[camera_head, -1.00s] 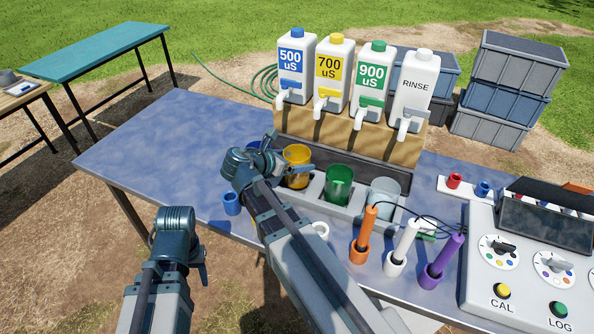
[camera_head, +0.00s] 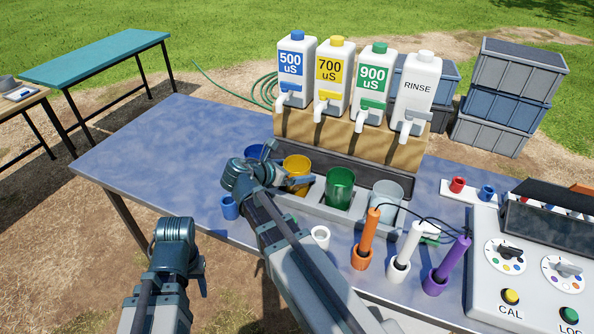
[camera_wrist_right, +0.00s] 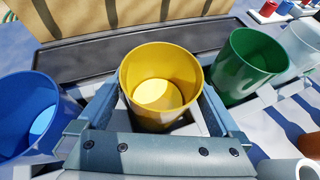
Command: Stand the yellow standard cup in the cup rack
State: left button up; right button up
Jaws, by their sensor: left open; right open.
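The yellow cup (camera_head: 298,172) stands upright in the rack row, between the blue cup (camera_head: 256,152) and the green cup (camera_head: 340,186). It also shows in the right wrist view (camera_wrist_right: 160,80), with the open fingers of my right gripper (camera_wrist_right: 155,108) on either side of it. In the head view my right gripper (camera_head: 285,180) covers part of the yellow and blue cups. The cup rack (camera_head: 330,211) runs below the bottles. My left gripper (camera_head: 198,270) is open and empty, off the table's front edge.
Four bottles, including the 700 uS bottle (camera_head: 333,75), stand on a wooden block (camera_head: 350,138). A clear cup (camera_head: 385,195) is at the row's right. Probes in holders, such as the orange one (camera_head: 366,240), and a meter box (camera_head: 525,260) stand right. The table's left is clear.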

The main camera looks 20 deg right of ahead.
jog(key=p+v, duration=0.5)
jog(key=v, duration=0.7)
